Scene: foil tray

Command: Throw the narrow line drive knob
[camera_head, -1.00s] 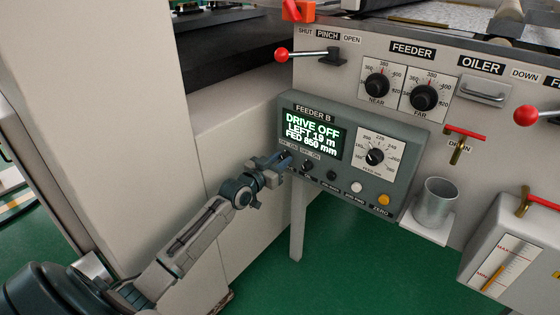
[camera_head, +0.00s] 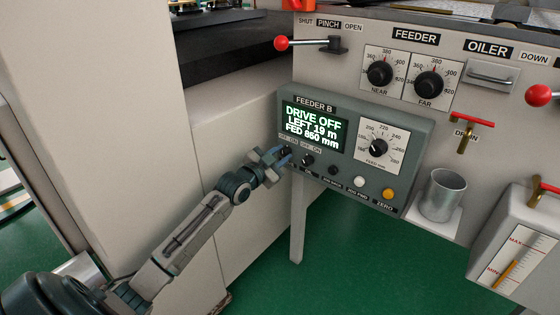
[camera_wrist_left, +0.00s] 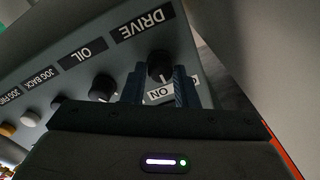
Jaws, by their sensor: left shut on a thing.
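The drive knob (camera_wrist_left: 160,66) is a small black knob under the DRIVE label, seen upside down in the left wrist view. My left gripper (camera_head: 284,158) is at the lower left corner of the grey FEEDER B panel (camera_head: 413,133). In the left wrist view its two blue fingers stand on either side of the drive knob, shut on it. An ON mark shows beneath the knob; I cannot tell the knob's exact angle. In the head view the gripper mostly hides this knob. The green display (camera_head: 313,125) reads DRIVE OFF, LEFT 19 m, FED 850 mm. My right gripper is out of view.
The black OIL knob (camera_head: 307,160) sits just right of the gripper, and it also shows in the left wrist view (camera_wrist_left: 102,88). White (camera_head: 359,182) and orange (camera_head: 388,194) buttons follow. A feed dial (camera_head: 378,147) is at right. A metal cup (camera_head: 443,195) stands beside the panel.

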